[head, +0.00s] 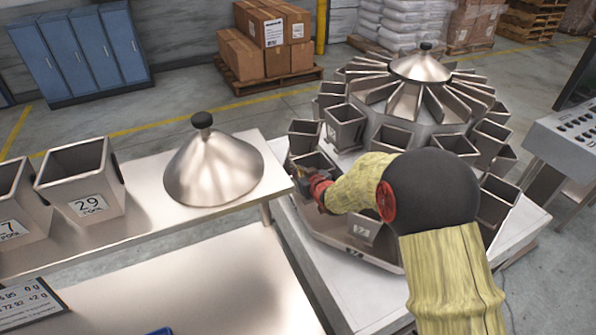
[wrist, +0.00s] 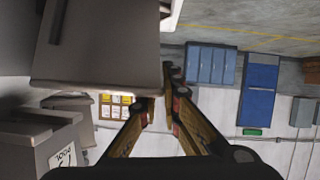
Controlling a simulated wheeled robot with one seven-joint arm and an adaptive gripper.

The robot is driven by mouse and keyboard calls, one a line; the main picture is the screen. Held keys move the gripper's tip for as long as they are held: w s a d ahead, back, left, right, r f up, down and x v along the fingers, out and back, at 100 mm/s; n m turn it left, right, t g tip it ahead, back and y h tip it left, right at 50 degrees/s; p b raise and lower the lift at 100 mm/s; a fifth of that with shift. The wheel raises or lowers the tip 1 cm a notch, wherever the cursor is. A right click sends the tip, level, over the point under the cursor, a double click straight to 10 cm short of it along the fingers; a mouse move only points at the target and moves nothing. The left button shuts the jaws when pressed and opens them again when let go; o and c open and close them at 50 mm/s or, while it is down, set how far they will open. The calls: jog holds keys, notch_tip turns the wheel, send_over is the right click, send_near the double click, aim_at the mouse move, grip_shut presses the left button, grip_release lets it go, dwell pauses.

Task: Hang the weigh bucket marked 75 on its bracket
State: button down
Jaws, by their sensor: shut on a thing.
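My gripper (head: 314,187) is at the left side of the multihead weigher (head: 408,112), shut on a grey metal weigh bucket (head: 311,162). The bucket is open at the top and sits among the ring of buckets. In the wrist view my gripper (wrist: 165,92) has its fingers at the lower right edge of this bucket (wrist: 95,45), which fills the upper left. I cannot see a number on the held bucket, so the mark 75 cannot be read. Its bracket is hidden, and I cannot tell whether the bucket touches it.
Neighbouring weigher buckets (head: 345,125) stand close by. A bench on the left holds a bucket marked 29 (head: 82,188), a bucket marked 7 (head: 14,205) and a metal cone (head: 213,168). A control panel (head: 575,140) stands at right. The lower left worktop (head: 190,290) is mostly clear.

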jog(key=shift+f, duration=0.25)
jog(key=c, duration=2)
grip_release()
jog(key=shift+c, duration=0.2)
jog(key=shift+o, duration=0.6)
jog(key=shift+f, duration=0.15)
jog(key=v, duration=1.2)
